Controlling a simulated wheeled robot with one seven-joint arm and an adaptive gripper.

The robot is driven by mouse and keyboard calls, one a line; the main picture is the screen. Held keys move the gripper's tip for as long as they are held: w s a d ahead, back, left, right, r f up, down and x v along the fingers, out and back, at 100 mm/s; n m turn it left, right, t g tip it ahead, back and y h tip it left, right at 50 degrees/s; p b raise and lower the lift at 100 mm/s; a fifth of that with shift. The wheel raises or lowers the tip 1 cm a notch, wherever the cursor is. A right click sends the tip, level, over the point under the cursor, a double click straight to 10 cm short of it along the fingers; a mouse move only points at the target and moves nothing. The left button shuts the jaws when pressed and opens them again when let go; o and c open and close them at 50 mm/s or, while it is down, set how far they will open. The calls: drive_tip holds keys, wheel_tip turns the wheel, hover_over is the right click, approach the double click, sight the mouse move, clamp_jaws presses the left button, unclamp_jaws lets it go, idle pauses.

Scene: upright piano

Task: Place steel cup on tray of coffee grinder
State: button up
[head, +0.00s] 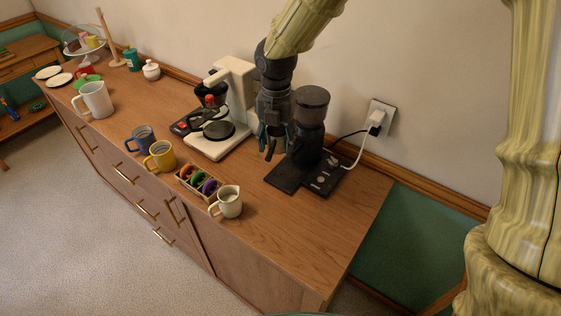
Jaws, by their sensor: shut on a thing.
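The coffee grinder (312,112) is black and stands upright at the right of the wooden cabinet top. Its flat dark tray (285,178) reaches out toward the front left. My gripper (271,143) points down just left of the grinder body, above the back of the tray. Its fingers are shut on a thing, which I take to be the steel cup. The cup is mostly hidden by the dark fingers, and I cannot make out its outline. I cannot tell whether it touches the tray.
A cream coffee machine (222,128) stands close left of my gripper. A box of coloured items (197,182) and a small pitcher (229,202) lie in front. A white cable (357,158) runs to the wall socket right of the grinder. The cabinet's front right is clear.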

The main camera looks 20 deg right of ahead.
sight(286, 180)
drive_tip(key=f+p, duration=0.1)
drive_tip(key=f, duration=0.4)
drive_tip(key=f+p, duration=0.1)
drive_tip(key=f, duration=0.3)
drive_tip(key=shift+s+f, duration=0.2)
drive_tip(key=shift+f, duration=0.2)
drive_tip(key=shift+s+f+p, duration=0.35)
drive_tip(key=shift+f+p, duration=0.05)
drive_tip(key=shift+f, duration=0.5)
drive_tip(key=shift+s+f, duration=0.15)
drive_tip(key=shift+f, duration=0.4)
drive_tip(key=shift+w+f, duration=0.15)
drive_tip(key=shift+w, duration=0.15)
drive_tip(key=w+d+p, duration=0.2)
drive_tip(key=d+p, duration=0.1)
drive_tip(key=shift+w+f, duration=0.1)
drive_tip(key=shift+f, duration=0.45)
drive_tip(key=shift+f, duration=0.1)
